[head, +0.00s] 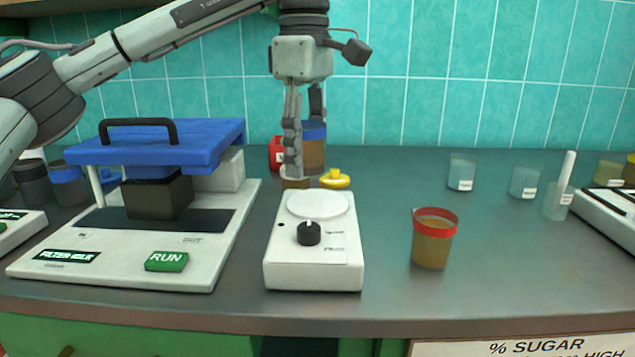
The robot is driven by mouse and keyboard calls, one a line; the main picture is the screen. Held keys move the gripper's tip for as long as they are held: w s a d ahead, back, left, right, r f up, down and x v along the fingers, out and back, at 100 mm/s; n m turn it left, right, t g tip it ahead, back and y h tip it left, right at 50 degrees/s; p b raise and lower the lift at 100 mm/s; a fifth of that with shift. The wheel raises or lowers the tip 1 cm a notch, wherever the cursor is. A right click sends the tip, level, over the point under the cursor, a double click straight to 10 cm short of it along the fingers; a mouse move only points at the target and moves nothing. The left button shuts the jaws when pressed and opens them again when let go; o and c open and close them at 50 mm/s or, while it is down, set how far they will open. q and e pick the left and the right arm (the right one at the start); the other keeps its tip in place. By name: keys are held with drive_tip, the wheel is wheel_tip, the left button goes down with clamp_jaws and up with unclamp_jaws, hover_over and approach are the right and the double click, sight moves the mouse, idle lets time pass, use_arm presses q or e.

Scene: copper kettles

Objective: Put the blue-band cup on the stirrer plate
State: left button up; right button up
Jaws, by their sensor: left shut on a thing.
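The blue-band cup (315,151), filled with brown liquid, is upright behind the stirrer plate (313,250). My left gripper (304,150) points down from above and is shut on this cup. One finger covers the cup's left side. Whether the cup's bottom touches the counter is hard to tell. The stirrer plate is a white box with a round white top (317,204) and a black knob (309,233). Its round top is empty. My right gripper is not in view.
A red-rimmed cup (432,242) stands right of the stirrer plate. A filter machine (120,265) with a blue top fills the left. A yellow object (335,179) and a red object (276,152) lie near the held cup. Clear cups (461,174) stand back right.

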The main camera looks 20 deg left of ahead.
sight(317, 201)
use_arm(q)
drive_tip(key=w, duration=0.1)
drive_tip(key=w+d+f, duration=0.1)
drive_tip(key=shift+w+f, duration=0.2)
drive_tip(key=shift+w, duration=0.1)
drive_tip(key=shift+f, duration=2)
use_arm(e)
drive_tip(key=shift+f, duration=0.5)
use_arm(q)
drive_tip(key=shift+f, duration=0.15)
drive_tip(key=o, duration=1.2)
drive_tip(key=shift+o, duration=0.2)
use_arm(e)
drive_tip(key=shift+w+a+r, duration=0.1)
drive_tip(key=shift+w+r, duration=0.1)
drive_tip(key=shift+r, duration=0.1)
